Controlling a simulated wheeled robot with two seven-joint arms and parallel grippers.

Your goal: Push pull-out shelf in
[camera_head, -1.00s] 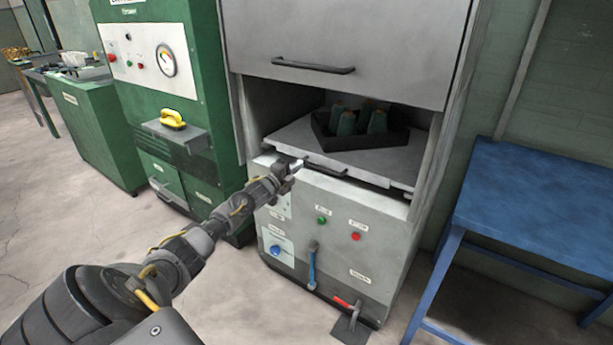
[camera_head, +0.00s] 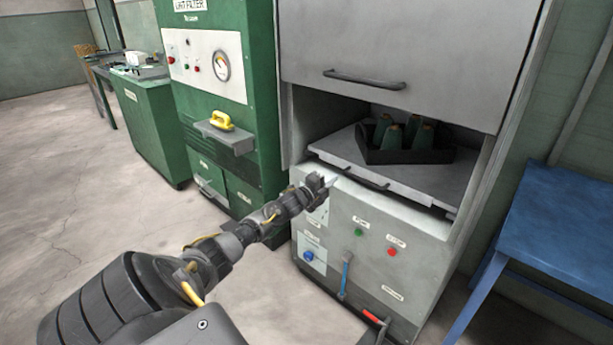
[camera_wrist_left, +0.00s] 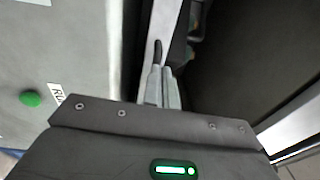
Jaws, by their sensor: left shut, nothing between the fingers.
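The pull-out shelf (camera_head: 338,144) is a light grey plate in the open bay of a grey cabinet, with a black handle (camera_head: 366,179) on its front edge. It stands out somewhat at the cabinet's front. A dark tray (camera_head: 408,156) with several green cones (camera_head: 420,137) sits on it. My left gripper (camera_head: 334,182) is shut and empty, close to the shelf's front edge, left of the handle. In the left wrist view its closed fingers (camera_wrist_left: 162,86) point along the pale shelf edge (camera_wrist_left: 160,25), near the dark handle end (camera_wrist_left: 157,50). Contact cannot be told. My right gripper is out of view.
The raised grey door (camera_head: 400,50) hangs above the bay. Below are a control panel with a green button (camera_head: 358,232) and a red button (camera_head: 392,252). A green machine (camera_head: 215,110) stands left, a blue table (camera_head: 560,225) right. Floor lies free at left.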

